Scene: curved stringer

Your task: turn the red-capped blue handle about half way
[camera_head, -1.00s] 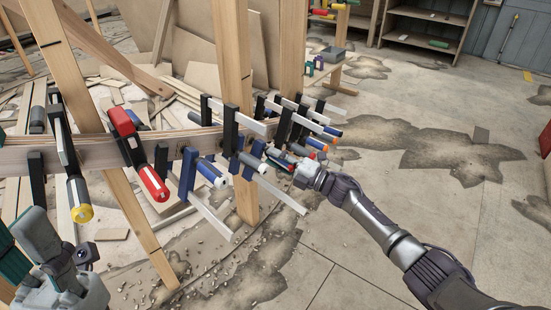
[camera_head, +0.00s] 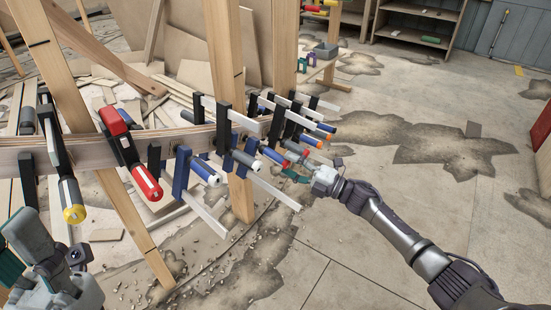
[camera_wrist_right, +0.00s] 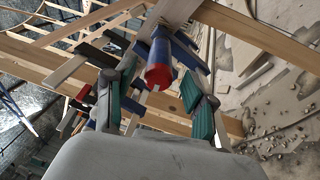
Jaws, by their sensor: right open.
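The blue handle with the red cap (camera_wrist_right: 160,68) points at the right wrist camera, near the middle of that view. In the head view it is small, in the clamp cluster, and its reddish end (camera_head: 298,147) shows among other handles. My right gripper (camera_wrist_right: 157,112) is open, with a green-padded finger on each side of the handle in the picture and a gap to both. In the head view my right gripper (camera_head: 297,174) is just below and right of the handle ends. My left gripper (camera_head: 38,240) is at the lower left, away from the handle; its opening is unclear.
Several bar clamps sit along the curved wooden stringer (camera_head: 90,152), with neighbouring blue handles (camera_head: 206,172) close by. A red clamp (camera_head: 148,183) and a yellow-tipped clamp (camera_head: 74,213) are farther left. Wooden posts (camera_head: 226,80) stand behind. The floor at right is open.

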